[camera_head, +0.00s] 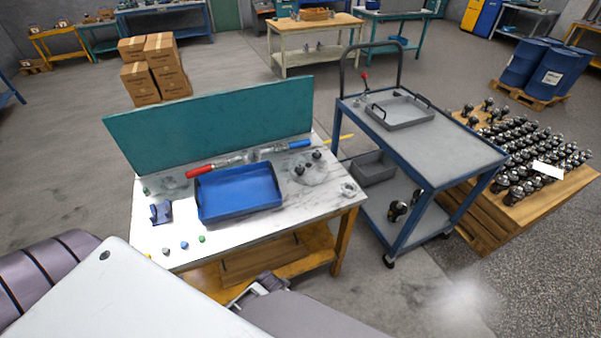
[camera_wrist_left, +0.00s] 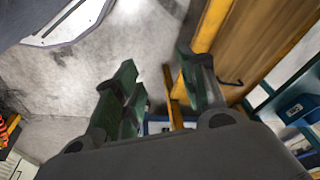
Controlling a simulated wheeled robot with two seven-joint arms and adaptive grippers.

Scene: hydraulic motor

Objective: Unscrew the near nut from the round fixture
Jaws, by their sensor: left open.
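The round fixture (camera_head: 318,173) is a pale disc on the right part of the white-topped workbench (camera_head: 290,222). Several small dark parts stand on it; which one is the near nut is too small to tell. In the left wrist view my left gripper (camera_wrist_left: 161,75) is open and empty, over the floor near a yellow post. No gripper touches the fixture. In the head view a dark gripper-like part of mine shows at the bottom middle, in front of the bench and below its top; I cannot tell its opening or which arm it belongs to.
A blue tray (camera_head: 238,192) lies mid-bench, with red-handled and blue-handled tools behind it. A small metal ring (camera_head: 349,189) sits at the right edge. A teal panel (camera_head: 210,122) closes the back. A blue-framed cart (camera_head: 430,150) stands to the right. The bench front is mostly clear.

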